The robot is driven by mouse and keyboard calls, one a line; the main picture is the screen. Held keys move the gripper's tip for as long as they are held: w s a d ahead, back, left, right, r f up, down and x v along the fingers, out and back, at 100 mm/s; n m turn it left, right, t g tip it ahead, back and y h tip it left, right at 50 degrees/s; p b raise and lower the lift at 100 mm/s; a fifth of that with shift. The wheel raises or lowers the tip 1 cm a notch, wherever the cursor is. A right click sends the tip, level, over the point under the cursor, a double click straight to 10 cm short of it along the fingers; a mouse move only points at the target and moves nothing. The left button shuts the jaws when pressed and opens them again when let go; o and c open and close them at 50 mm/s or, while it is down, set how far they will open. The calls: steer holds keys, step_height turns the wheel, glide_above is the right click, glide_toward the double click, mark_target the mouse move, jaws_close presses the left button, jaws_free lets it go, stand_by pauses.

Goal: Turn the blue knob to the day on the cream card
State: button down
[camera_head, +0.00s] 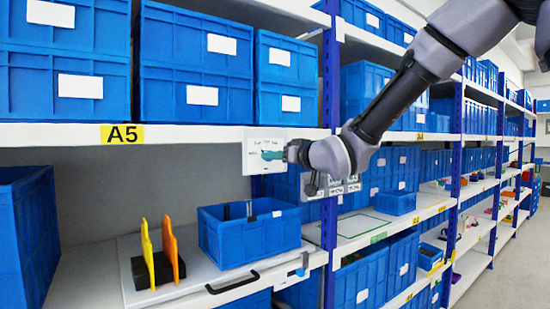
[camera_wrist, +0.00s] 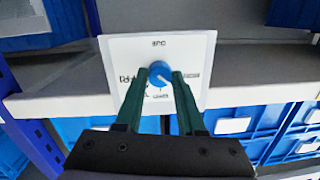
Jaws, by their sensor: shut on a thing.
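The blue knob (camera_wrist: 160,73) sits in the middle of a white dial panel (camera_wrist: 194,48), with a white mark on its lower part. The panel has small printed labels above, below, left and right of the knob; I cannot read them surely. The two green fingers of my gripper (camera_wrist: 160,76) stand on the knob's left and right sides, shut on it. In the head view the panel (camera_head: 255,142) hangs at the shelf edge and my gripper (camera_head: 272,155) reaches it from the right, hiding the knob. I cannot make out the cream card.
A white shelf edge (camera_wrist: 60,100) runs behind the panel. Blue bins (camera_head: 195,65) fill the shelf above. A grey panel with small pale plates (camera_head: 350,187) hangs right of my wrist. An open blue bin (camera_head: 250,238) and a black holder with yellow and orange boards (camera_head: 155,270) stand below.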

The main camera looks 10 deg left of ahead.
steer(key=n, duration=0.5)
steer(key=shift+n+t+h, duration=0.3)
steer(key=shift+h, duration=0.1)
stand_by(0.4)
steer(key=c, duration=0.5)
jaws_free()
steer(key=shift+s, duration=0.1)
steer(key=v, duration=1)
steer(key=shift+s+d, duration=0.2)
steer(key=shift+d, duration=0.15)
